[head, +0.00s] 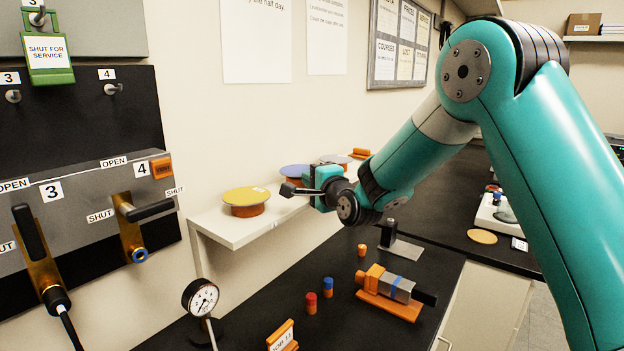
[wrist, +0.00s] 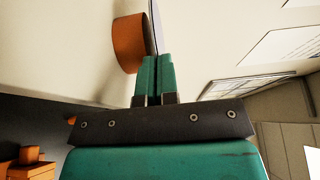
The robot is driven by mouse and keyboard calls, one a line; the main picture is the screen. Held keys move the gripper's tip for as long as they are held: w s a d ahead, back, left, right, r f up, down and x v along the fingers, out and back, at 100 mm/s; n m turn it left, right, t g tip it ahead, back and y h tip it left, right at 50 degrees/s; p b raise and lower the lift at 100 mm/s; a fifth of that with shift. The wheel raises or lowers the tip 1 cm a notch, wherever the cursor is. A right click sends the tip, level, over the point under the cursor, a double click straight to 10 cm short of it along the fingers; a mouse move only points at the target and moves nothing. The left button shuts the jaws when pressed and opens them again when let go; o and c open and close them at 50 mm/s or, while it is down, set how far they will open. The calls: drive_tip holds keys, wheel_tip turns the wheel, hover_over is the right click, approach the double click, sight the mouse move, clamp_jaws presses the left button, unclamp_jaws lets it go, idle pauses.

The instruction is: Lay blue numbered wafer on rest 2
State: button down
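A blue wafer (head: 295,171) lies flat at an orange rest on the white wall shelf (head: 236,231), partly hidden by my gripper (head: 314,178). In the wrist view it is a thin edge (wrist: 154,22) beside the orange rest (wrist: 130,43). My gripper's green fingers (wrist: 156,62) are close together, with the wafer's edge running into the line between them. A yellow wafer (head: 246,195) lies on another orange rest (head: 247,210) at the near end of the shelf. A third, greyish wafer (head: 335,159) is behind my gripper, mostly hidden. I cannot read any rest number.
Below the shelf, the black bench holds a pressure gauge (head: 200,297), small red and blue capped pegs (head: 328,287) and an orange-and-grey device (head: 393,290). Valve handles (head: 145,212) stick out from the left wall panel. An orange block (head: 360,153) stands near the shelf's far end.

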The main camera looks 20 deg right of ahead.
drive_tip(key=shift+f, duration=0.25)
drive_tip(key=shift+f+b, duration=0.35)
drive_tip(key=shift+b, duration=0.25)
drive_tip(key=shift+r, duration=0.1)
drive_tip(key=c, duration=1.3)
unclamp_jaws()
drive_tip(key=shift+c, duration=0.4)
drive_tip(key=shift+s, duration=0.15)
drive_tip(key=b+v, duration=0.3)
drive_tip(key=v, duration=0.3)
drive_tip(key=shift+s+d, duration=0.15)
drive_tip(key=shift+s, duration=0.15)
